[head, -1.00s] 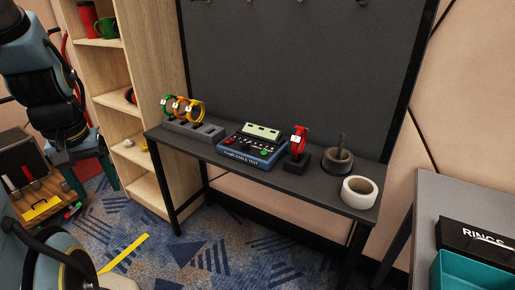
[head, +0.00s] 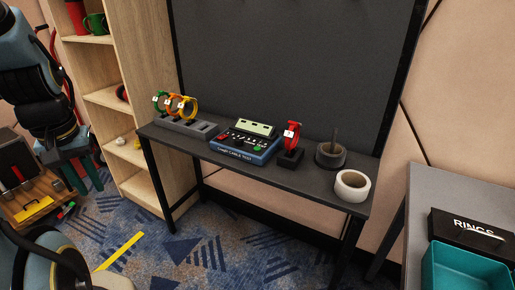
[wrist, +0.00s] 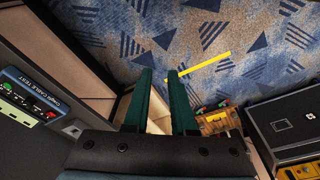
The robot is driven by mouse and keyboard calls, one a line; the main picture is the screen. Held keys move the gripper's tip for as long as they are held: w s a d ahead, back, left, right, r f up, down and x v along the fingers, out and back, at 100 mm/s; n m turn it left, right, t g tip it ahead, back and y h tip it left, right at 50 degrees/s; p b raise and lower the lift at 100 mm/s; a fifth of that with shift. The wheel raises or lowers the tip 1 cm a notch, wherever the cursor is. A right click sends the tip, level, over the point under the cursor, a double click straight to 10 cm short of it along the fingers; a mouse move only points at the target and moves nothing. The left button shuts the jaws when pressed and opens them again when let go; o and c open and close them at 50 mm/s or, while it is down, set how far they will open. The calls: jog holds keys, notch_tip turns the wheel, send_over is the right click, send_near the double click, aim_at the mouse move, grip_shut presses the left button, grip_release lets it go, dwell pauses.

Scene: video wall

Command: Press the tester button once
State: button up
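The cable tester (head: 244,147) is a blue box with a dark top, a pale display, a green button (head: 257,148) and a small red button (head: 226,137). It stands on the dark narrow table. It also shows at the left edge of the wrist view (wrist: 30,95), partly cut off, with a green and a red button visible. My gripper (head: 82,174) hangs to the left of the table and shelf, well away from the tester. In the wrist view its two green fingers (wrist: 159,75) are apart, with nothing between them.
A wooden shelf (head: 150,80) stands between my arm and the table.

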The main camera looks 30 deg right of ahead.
grip_shut()
dwell(1.1)
